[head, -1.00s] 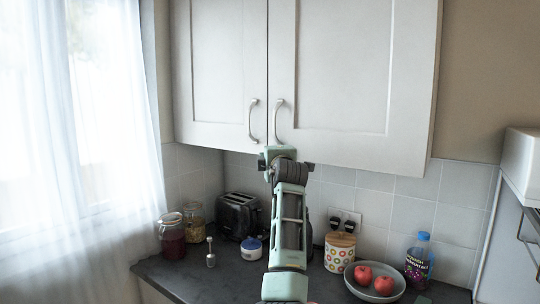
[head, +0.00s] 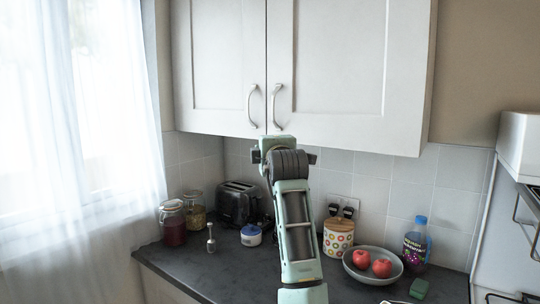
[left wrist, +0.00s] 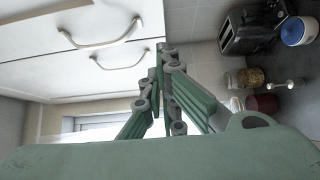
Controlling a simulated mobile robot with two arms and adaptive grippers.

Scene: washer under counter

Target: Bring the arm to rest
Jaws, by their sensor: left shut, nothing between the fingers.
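My arm (head: 295,225) rises from the bottom middle of the head view, and its wrist end (head: 280,155) is just below the wall cabinet's lower edge. The gripper is hidden behind the wrist in the head view. In the left wrist view my left gripper (left wrist: 163,52) is shut, its green fingers together with nothing between them. It points toward the area between the cabinet doors and the toaster, touching neither as far as I can tell. My right gripper is in neither view.
A white wall cabinet (head: 340,65) with two handles hangs above. On the dark counter (head: 190,270) stand a toaster (head: 238,203), jars (head: 172,222), a patterned canister (head: 338,238), a bowl (head: 358,273) of red fruit and a bottle (head: 416,241). A curtained window (head: 80,110) is at left.

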